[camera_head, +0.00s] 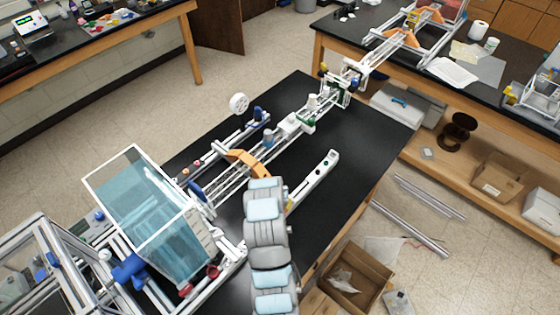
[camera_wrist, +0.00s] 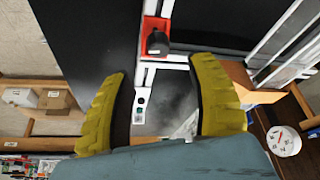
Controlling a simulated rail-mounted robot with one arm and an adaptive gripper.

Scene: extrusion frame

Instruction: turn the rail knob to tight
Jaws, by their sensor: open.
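In the wrist view, a black knob (camera_wrist: 157,43) sits on a red block (camera_wrist: 150,26) on a white rail, ahead of the fingertips. I cannot read whether it is tight or loose. My gripper (camera_wrist: 160,70) is open, its two yellow-padded fingers wide apart and empty. The knob lies beyond them, roughly in line with the gap, and looks untouched. Part of a white rail with small buttons (camera_wrist: 139,108) shows between the fingers. In the head view my grey arm hides the knob and most of my gripper.
An orange bracket (camera_head: 246,161) spans the frame. A clear blue tank (camera_head: 150,215) stands left of my arm. The black tabletop (camera_head: 370,140) is bare at right.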

